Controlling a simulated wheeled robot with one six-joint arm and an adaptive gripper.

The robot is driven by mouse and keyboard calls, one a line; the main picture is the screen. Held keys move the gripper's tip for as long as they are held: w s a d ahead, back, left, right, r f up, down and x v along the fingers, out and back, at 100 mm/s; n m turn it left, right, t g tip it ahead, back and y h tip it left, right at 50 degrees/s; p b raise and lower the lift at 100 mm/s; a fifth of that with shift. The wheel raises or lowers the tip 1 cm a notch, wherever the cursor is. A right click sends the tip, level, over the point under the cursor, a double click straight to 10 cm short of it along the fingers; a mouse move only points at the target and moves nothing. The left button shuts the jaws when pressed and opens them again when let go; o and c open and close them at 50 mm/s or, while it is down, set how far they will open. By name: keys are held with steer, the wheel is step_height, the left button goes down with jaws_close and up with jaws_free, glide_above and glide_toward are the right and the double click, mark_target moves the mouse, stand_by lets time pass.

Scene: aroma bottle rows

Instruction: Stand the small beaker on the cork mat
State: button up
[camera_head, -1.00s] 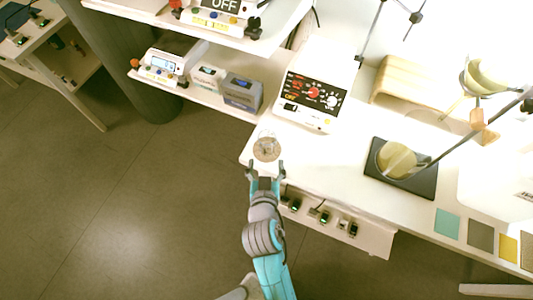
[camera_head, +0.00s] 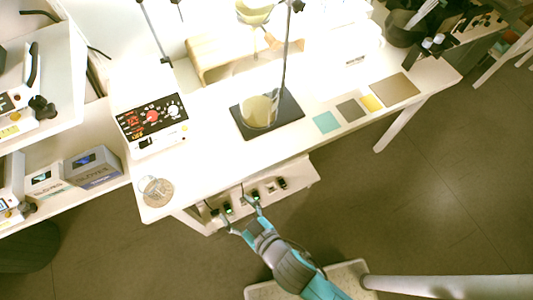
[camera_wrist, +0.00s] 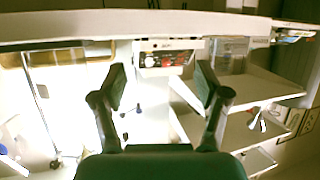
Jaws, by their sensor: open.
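The small clear beaker (camera_head: 151,185) stands upright on the round, tan cork mat (camera_head: 165,198) at the near left corner of the white bench. Its glass is faint against the bright surface. My gripper (camera_head: 240,215) is open and empty, off the bench's front edge, to the right of the beaker and apart from it. In the wrist view, my gripper (camera_wrist: 163,83) shows two spread fingers with nothing between them. I cannot clearly identify the beaker in that view.
A black stand base (camera_head: 282,110) with a large beaker (camera_head: 259,111) sits mid-bench. A panelled instrument (camera_head: 150,118) stands behind the small beaker. Flat coloured squares, including a teal one (camera_head: 326,122), lie to the right. A switch panel (camera_head: 265,190) hangs below the bench edge.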

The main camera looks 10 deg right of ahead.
steer(key=s+d+r+m+t+h, duration=0.1)
steer(key=s+d, duration=0.3)
steer(key=d, duration=0.2)
steer(key=s+d+r+m+h, duration=0.1)
steer(key=s+d, duration=0.3)
steer(key=d, duration=0.3)
steer(key=s+d+r+m+t+h, duration=0.2)
steer(key=s+d+r+m+h, duration=0.2)
steer(key=s+d+r, duration=0.4)
steer(key=s+r, duration=0.1)
steer(key=s, duration=0.2)
steer(key=shift+d+h, duration=0.2)
steer(key=shift+h, duration=0.2)
